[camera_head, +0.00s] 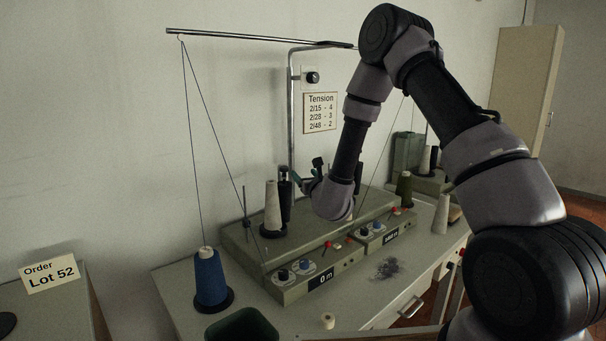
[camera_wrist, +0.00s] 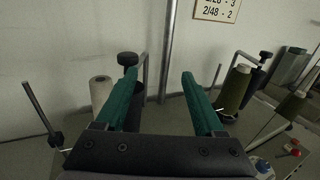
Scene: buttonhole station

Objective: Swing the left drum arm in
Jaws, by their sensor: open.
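The left drum arm shows in the wrist view as a thin metal bar with a black knob (camera_wrist: 128,58). It stands just beyond my left green finger, which partly covers it. Beside it are a pale cone (camera_wrist: 100,90) and a dark drum, mostly hidden by that finger. The same cone (camera_head: 272,208) and dark drum (camera_head: 285,198) stand on the grey winder (camera_head: 240,240) in the head view. My gripper (camera_wrist: 158,75) is open, with nothing between its fingers. In the head view my gripper (camera_head: 309,181) is just right of the drum, partly hidden by my wrist.
A right drum arm with a black knob (camera_wrist: 265,57) stands by an olive cone (camera_wrist: 235,88). A vertical metal post (camera_wrist: 168,45) rises behind the fingers. A blue cone (camera_head: 210,277), thread scraps (camera_head: 388,268) and a dark bin (camera_head: 242,325) are on the table.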

